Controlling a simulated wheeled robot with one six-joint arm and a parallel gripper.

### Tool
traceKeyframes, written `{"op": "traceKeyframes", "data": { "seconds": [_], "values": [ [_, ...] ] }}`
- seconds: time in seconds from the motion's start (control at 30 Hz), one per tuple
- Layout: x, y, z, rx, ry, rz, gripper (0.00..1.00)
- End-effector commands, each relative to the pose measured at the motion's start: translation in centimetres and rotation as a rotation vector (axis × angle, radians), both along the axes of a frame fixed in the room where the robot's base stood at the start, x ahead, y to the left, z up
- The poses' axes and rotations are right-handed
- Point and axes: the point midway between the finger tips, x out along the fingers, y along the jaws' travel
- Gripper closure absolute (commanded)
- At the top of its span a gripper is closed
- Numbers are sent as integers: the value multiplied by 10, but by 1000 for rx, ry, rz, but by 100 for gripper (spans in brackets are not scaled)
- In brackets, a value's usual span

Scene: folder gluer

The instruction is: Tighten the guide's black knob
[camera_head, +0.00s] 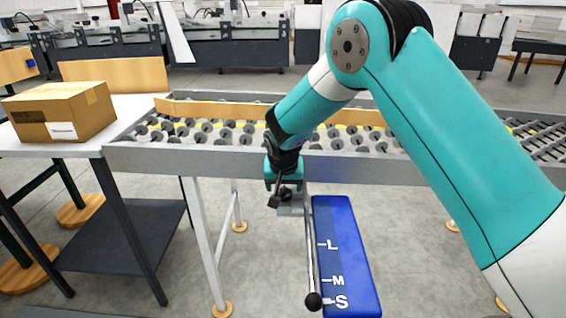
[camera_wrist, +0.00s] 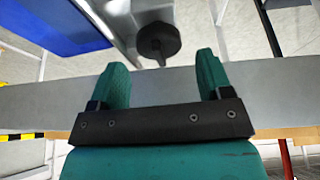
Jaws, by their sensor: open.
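The guide's black knob (camera_wrist: 158,40) is round, with a small stub pointing toward my gripper. It sits on a grey metal bracket. In the head view the black knob (camera_head: 286,195) is just below the conveyor's front rail, above a thin rod ending in a black ball (camera_head: 313,300). My gripper (camera_wrist: 160,62) is open, with its two teal fingers apart and the knob ahead between them in the picture. Nothing is held, and I cannot tell whether a finger touches the knob. In the head view my gripper (camera_head: 284,178) points down at the knob, partly hiding the bracket.
The grey conveyor rail (camera_head: 200,160) runs across, close to my gripper. A cardboard box (camera_head: 62,110) is on the white table (camera_head: 25,145) at left. Grey floor lies open below.

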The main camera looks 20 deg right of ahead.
Motion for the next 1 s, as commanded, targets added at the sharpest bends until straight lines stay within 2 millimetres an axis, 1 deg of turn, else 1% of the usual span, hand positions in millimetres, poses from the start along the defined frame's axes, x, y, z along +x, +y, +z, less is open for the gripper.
{"op": "traceKeyframes", "data": {
  "seconds": [0.03,0.3,0.4,0.5,0.6,0.7,1.0],
  "values": [
    [-3,2,13,2,-6,2,28],
    [-29,11,77,2,-6,2,28],
    [-37,14,99,2,-6,2,28],
    [-44,16,115,2,-4,1,28],
    [-49,18,126,0,-3,2,28],
    [-51,18,133,0,-2,1,28],
    [-53,18,135,1,-1,0,28]
  ]
}}
